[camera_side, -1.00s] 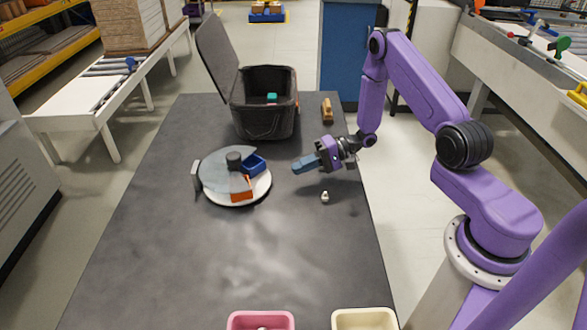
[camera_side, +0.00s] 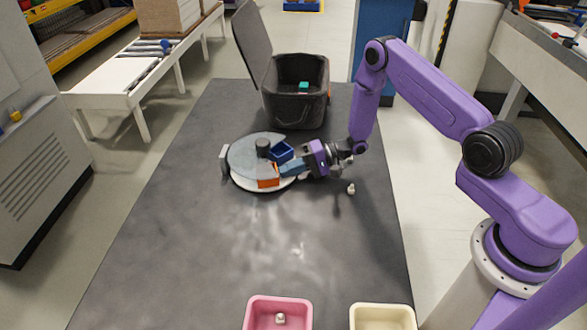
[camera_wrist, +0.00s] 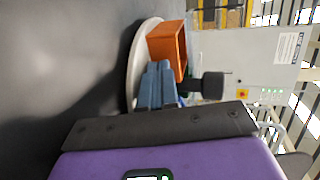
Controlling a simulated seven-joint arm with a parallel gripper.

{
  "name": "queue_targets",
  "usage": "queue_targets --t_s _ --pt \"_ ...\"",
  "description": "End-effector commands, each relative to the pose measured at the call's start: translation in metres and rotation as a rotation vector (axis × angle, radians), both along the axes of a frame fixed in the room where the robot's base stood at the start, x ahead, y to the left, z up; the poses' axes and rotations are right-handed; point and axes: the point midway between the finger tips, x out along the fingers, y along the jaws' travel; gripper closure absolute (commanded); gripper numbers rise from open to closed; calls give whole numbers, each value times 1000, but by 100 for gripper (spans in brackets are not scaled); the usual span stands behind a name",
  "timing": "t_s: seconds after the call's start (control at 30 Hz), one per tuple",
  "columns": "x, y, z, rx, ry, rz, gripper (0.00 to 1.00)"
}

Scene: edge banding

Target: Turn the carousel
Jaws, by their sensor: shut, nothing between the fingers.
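The carousel (camera_side: 243,160) is a round white turntable on the dark table, with a grey cover over most of it and a dark knob in the middle. An orange bin (camera_side: 268,182) and a blue bin (camera_side: 281,151) show in its uncovered part. My gripper (camera_side: 283,171) is shut and empty, its blue fingers over the carousel's right side, between the two bins. In the wrist view the fingers (camera_wrist: 157,82) are together beside the orange bin (camera_wrist: 167,46), over the white rim (camera_wrist: 140,50). Whether they touch a bin, I cannot tell.
A black open-lidded crate (camera_side: 296,103) with a teal item (camera_side: 304,85) stands behind. A small pale piece (camera_side: 351,188) lies right of the carousel. A pink tray (camera_side: 278,312) and a cream tray (camera_side: 382,317) are at the front. The table's middle front is clear.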

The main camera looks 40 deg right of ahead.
Motion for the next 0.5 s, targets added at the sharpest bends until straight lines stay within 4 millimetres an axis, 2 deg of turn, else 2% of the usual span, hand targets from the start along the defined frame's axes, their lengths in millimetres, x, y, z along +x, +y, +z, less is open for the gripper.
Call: queue_targets --t_s 0.5 --pt "-2 4 0 0 -1 0 100"
